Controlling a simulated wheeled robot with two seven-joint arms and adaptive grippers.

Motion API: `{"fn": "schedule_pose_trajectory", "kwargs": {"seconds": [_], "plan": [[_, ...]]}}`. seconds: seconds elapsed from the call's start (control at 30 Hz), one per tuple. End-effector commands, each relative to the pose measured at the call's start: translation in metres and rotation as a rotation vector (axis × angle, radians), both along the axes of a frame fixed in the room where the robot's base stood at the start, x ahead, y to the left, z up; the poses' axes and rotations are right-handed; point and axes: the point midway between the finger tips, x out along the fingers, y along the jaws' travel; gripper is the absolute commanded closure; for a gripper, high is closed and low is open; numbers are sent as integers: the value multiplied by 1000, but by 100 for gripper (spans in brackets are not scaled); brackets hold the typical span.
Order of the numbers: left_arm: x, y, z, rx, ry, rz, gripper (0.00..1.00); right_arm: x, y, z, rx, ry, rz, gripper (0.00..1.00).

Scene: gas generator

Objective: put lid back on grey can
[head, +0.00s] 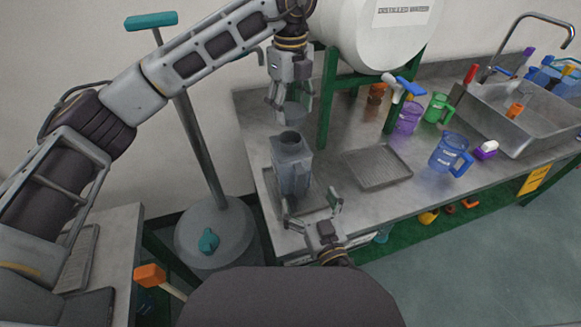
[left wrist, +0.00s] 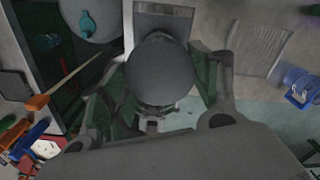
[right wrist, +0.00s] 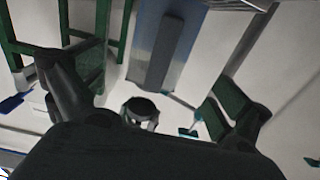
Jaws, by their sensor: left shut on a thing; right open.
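The grey can (head: 291,168) stands upright on the front-left drip tray of the counter, its round neck open at the top. My left gripper (head: 290,103) is shut on the grey lid (head: 294,117) and holds it above the neck, apart from it. In the left wrist view the lid (left wrist: 160,70) is a round dark disc between the fingers and hides the neck; part of the can (left wrist: 164,18) shows behind it. My right gripper (head: 312,207) is open and empty at the can's front; the right wrist view shows the can's side and handle (right wrist: 167,50) between the spread fingers.
A white tank (head: 375,35) on a green stand is behind the can. An empty drip tray (head: 376,167), a blue jug (head: 449,152), purple and green jugs and a sink (head: 510,110) are to the right. A grey post with a teal handle (head: 151,20) stands at left.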

Motion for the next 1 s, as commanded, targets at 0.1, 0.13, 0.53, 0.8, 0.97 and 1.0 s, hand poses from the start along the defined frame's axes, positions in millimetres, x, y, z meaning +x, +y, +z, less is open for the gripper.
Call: {"fn": "schedule_pose_trajectory", "kwargs": {"seconds": [0.1,0.13,0.53,0.8,0.97,1.0], "plan": [[0,0,0,0,0,0,50,1,0,0,0,0,0,0],[0,0,0,0,0,0,50,2,1,0,0,0,0,0],[0,0,0,0,0,0,50,16,5,0,0,-3,1,0],[0,0,0,0,0,0,50,29,9,1,-1,-1,0,0],[0,0,0,0,0,0,50,38,12,0,-1,-1,-1,0],[0,0,0,0,0,0,50,40,13,0,-1,-1,0,0]]}}
